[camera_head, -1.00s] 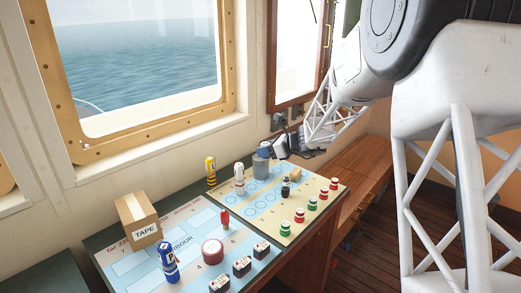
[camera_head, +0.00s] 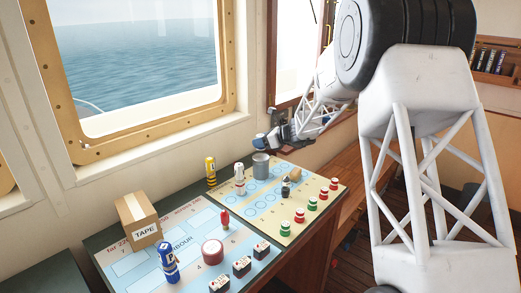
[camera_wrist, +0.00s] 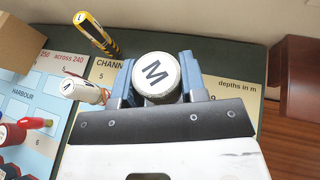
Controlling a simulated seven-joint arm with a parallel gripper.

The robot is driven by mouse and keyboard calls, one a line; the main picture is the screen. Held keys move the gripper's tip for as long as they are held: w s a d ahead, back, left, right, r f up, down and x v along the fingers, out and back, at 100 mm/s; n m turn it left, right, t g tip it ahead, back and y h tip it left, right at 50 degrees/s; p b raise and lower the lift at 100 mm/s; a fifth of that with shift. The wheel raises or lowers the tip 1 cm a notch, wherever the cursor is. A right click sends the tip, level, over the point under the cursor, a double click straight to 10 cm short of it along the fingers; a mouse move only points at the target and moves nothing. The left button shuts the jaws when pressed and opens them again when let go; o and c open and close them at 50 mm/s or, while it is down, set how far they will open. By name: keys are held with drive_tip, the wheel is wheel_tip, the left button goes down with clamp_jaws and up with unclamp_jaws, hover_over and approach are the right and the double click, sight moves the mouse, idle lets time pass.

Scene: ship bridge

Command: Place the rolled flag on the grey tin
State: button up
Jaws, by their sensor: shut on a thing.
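My gripper (camera_head: 260,144) is at the far side of the chart table, near the window wall. In the wrist view its blue fingers (camera_wrist: 157,82) are shut on a round pale end marked M (camera_wrist: 156,75), which I take to be the rolled flag. The flag's length below that end is hidden there. The grey tin (camera_head: 261,167) shows in the head view close below my gripper. I cannot tell whether flag and tin touch. The tin is hidden in the wrist view.
A yellow-and-black roll (camera_head: 210,172) and a white roll (camera_head: 239,178) stand left of the tin. A dark small piece (camera_head: 286,186) and several red and green pieces stand to its right. The TAPE box (camera_head: 138,220) and a blue roll (camera_head: 168,262) are nearer.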

drive_tip(key=shift+f, duration=1.75)
drive_tip(key=shift+f, duration=0.15)
drive_tip(key=o, duration=0.9)
drive_tip(key=shift+r, duration=0.2)
drive_tip(key=v, duration=1.2)
